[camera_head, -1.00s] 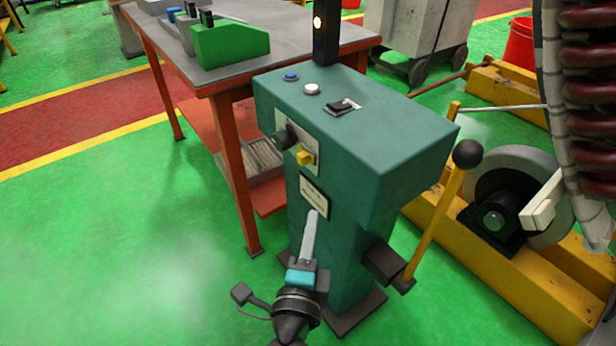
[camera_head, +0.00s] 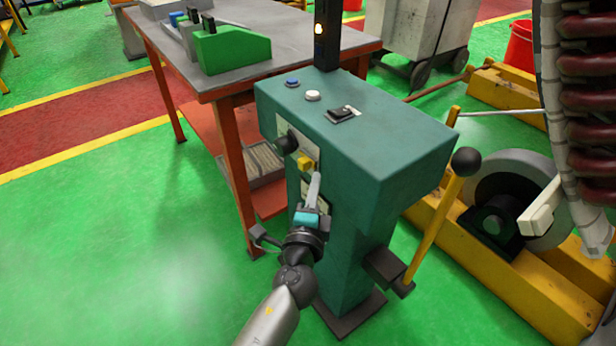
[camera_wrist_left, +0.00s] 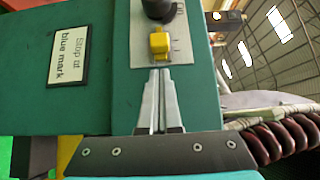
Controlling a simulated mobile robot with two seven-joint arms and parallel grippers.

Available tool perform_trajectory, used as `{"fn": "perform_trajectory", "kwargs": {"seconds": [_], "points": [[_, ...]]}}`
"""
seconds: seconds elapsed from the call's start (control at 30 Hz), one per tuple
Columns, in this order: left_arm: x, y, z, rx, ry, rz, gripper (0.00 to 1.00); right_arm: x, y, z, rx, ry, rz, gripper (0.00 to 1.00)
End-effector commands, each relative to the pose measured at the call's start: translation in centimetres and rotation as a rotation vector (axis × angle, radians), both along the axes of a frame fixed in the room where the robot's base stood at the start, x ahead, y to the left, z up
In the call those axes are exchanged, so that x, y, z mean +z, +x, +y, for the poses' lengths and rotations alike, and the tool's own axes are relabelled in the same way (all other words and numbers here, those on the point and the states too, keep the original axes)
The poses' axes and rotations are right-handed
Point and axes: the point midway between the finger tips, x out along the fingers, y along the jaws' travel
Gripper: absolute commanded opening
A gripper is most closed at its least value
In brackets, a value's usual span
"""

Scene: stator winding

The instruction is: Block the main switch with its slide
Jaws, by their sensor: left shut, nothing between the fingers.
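The main switch is a black rotary knob (camera_head: 287,142) on a pale plate on the front of the green control pedestal (camera_head: 352,180). The yellow slide (camera_head: 305,163) sits beside the knob, lower on the same plate. In the left wrist view the slide (camera_wrist_left: 159,44) is just beyond my fingertips, with the knob (camera_wrist_left: 160,8) behind it at the top edge. My left gripper (camera_head: 316,177) is shut and empty, its tips at or very near the slide; I cannot tell whether they touch. My right gripper is not in view.
A yellow lever with a black ball (camera_head: 466,160) stands at the pedestal's right. An orange-legged bench (camera_head: 240,170) is close behind on the left. The green floor (camera_head: 120,240) at left is clear.

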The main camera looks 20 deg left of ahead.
Motion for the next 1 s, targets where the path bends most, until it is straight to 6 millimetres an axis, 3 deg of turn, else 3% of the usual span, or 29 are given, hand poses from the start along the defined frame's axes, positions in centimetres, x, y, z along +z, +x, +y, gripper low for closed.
{"fn": "perform_trajectory", "kwargs": {"seconds": [0.1, 0.33, 0.63, 0.83, 1.0], "points": [[0.1, 0.9, 1.2, 0.000, 0.002, -0.001, 0.00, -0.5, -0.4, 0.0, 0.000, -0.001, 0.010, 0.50], [0.0, 1.5, 1.8, -0.002, 0.000, 0.000, 0.00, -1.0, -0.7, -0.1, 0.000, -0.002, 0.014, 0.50], [0.0, 1.5, 2.0, -0.001, 0.000, -0.001, 0.00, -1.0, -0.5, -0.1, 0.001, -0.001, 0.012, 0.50], [0.0, 2.7, 3.6, 0.000, 0.001, -0.002, 0.00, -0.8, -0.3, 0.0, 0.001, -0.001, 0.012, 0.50], [0.0, 2.8, 3.7, 0.001, 0.001, -0.001, 0.00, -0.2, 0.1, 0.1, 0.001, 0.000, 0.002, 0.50]]}}
